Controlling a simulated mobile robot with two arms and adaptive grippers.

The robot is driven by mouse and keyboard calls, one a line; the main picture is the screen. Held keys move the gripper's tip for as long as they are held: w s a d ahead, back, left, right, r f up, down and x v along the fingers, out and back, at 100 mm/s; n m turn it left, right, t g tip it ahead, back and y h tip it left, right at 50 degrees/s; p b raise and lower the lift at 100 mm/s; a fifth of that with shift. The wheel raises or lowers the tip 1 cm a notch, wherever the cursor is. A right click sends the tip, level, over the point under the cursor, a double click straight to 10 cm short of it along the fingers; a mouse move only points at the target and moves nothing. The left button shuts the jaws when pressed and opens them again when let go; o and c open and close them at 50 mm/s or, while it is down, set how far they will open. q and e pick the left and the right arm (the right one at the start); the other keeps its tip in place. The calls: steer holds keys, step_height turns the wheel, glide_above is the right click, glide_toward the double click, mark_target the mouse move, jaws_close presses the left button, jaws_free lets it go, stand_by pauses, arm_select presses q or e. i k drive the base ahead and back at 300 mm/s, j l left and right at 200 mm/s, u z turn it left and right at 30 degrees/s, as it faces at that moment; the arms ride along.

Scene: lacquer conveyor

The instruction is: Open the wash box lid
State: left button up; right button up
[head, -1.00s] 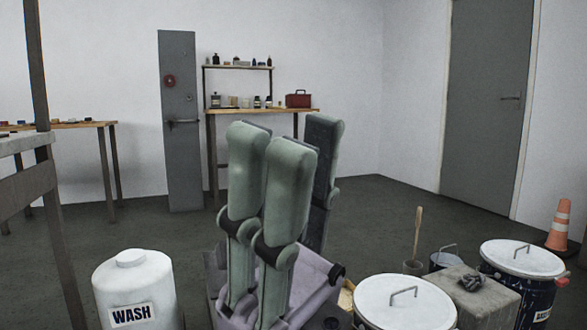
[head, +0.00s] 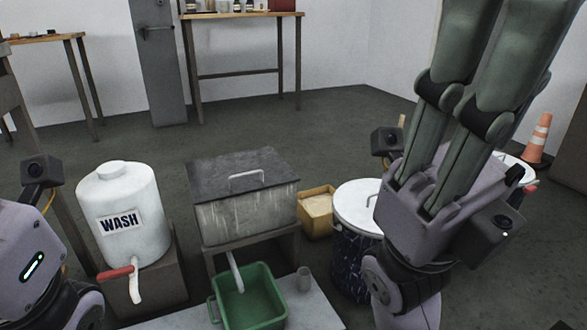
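The wash box (head: 247,220) is a grey, streaked metal box on a stand in the middle of the head view. Its dark flat lid (head: 225,175) is shut and has a pale bar handle (head: 246,180) on top. My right gripper (head: 495,45) stands to the right of the box, fingers pointing up, clear of the lid. Its long green fingers are extended with nothing visible between them; their tips are cut off at the top edge. At the left edge only my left wrist shows; its fingers are out of view.
A white WASH container (head: 125,205) with a red-handled tap stands left of the box. A green basin (head: 255,305) sits below the box's pipe. A white-lidded drum (head: 350,205) and a yellowish bin (head: 316,215) are close on the right. Open floor lies behind.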

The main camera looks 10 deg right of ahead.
mark_target(211, 179)
steer(key=i+l, duration=0.25)
steer(key=i, duration=0.2)
steer(key=i+l, duration=0.3)
steer(key=i, duration=0.15)
steer(key=u, duration=0.05)
